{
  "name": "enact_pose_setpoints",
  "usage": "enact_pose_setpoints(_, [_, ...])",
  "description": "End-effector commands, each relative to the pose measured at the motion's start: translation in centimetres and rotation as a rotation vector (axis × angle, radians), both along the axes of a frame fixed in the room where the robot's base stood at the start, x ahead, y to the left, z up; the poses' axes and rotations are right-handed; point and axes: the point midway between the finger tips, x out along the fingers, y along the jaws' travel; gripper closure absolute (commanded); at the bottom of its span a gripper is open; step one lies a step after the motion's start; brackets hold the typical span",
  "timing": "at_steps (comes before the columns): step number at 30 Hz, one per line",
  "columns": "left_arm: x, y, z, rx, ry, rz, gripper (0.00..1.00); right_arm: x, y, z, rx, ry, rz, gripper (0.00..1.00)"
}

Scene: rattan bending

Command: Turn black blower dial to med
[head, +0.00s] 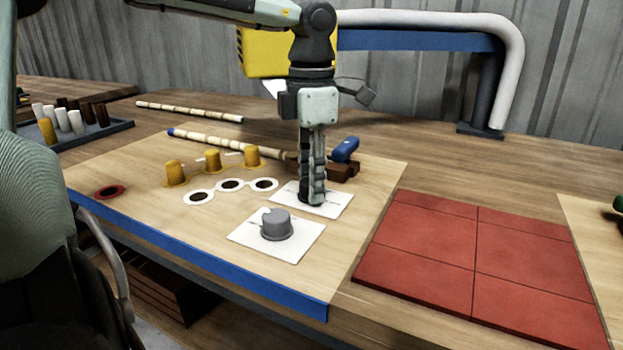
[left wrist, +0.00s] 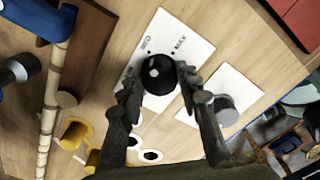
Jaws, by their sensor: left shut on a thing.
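The black blower dial (left wrist: 159,74) sits on a white plate (left wrist: 203,42) with markings that read MED and MAX in the left wrist view. In the head view its plate (head: 337,203) lies on the light wooden board, and my gripper hides the dial. My left gripper (head: 313,197) points straight down over this plate. In the left wrist view the fingers of my left gripper (left wrist: 158,84) are on both sides of the black dial and shut on it. A pale mark shows on top of the dial. My right gripper is not in view.
A grey dial (head: 276,224) stands on a second white plate in front. Yellow pegs (head: 213,160), white rings (head: 231,185) and a rattan pole (head: 230,143) lie left and behind. A blue-handled clamp (head: 344,150) is close behind my gripper. Red tiles (head: 470,255) lie right.

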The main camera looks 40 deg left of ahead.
Motion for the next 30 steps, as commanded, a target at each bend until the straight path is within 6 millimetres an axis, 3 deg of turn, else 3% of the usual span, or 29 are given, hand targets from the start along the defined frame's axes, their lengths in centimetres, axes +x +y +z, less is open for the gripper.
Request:
enact_pose_setpoints(8, [0.0,0.0,0.1,0.000,-0.001,0.000,0.96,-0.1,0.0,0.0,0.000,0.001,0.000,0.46])
enact_pose_setpoints(9, [0.0,0.0,0.1,0.000,-0.001,0.001,0.63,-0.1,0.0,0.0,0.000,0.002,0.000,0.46])
enact_pose_setpoints(13, [0.0,0.0,0.0,0.000,-0.001,0.001,0.47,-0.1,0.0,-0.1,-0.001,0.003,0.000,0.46])
enact_pose_setpoints(23, [0.0,0.0,0.2,0.000,-0.001,0.001,0.46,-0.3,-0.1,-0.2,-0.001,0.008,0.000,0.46])
enact_pose_setpoints(30, [0.1,0.0,3.6,0.002,-0.005,0.002,0.46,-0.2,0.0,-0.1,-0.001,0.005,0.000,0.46])
